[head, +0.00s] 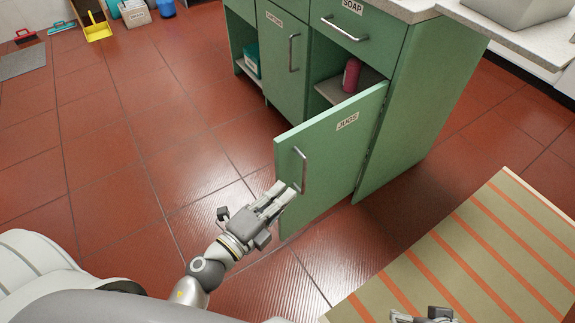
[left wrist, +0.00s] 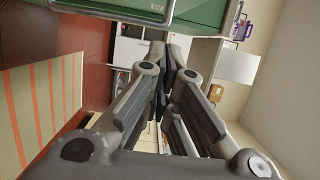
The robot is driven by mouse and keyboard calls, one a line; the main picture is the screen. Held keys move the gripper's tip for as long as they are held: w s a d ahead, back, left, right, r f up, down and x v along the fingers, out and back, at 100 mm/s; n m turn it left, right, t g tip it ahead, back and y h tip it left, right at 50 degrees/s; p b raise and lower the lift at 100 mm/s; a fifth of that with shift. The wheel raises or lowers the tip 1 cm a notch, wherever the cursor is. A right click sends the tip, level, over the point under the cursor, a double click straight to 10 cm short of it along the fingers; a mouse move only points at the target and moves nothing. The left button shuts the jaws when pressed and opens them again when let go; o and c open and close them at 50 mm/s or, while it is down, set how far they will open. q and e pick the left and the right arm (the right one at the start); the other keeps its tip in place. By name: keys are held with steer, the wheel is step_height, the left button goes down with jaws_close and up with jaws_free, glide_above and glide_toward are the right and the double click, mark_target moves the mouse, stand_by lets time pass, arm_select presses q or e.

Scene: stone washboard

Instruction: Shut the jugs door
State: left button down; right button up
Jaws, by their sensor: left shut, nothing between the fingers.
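The green jugs door (head: 330,150) stands swung open from the cabinet, with a white JUGS label and a metal bar handle (head: 301,170). The compartment behind it is open and shows a pink jug-like object (head: 351,75) on a shelf. My left gripper (head: 289,190) is shut and empty by the handle's lower end, near the door's free edge. I cannot tell whether it touches the door. In the left wrist view, its fingers (left wrist: 173,65) meet below a green panel with a metal handle. My right gripper (head: 425,315) barely shows at the bottom edge; its jaws are unclear.
The green cabinet (head: 425,105) has a SOAP drawer (head: 345,30) above and another door (head: 281,60) to the left. A striped mat (head: 455,255) lies at the lower right. The red tile floor left of the door is clear. A yellow dustpan (head: 97,28) stands far left.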

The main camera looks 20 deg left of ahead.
mark_target(299, 155)
arm_select(q)
steer(key=w, duration=0.5)
steer(key=w+a, duration=0.1)
steer(key=w, duration=0.2)
arm_select(e)
steer(key=shift+x, duration=1.15)
arm_select(q)
steer(key=shift+a, duration=0.15)
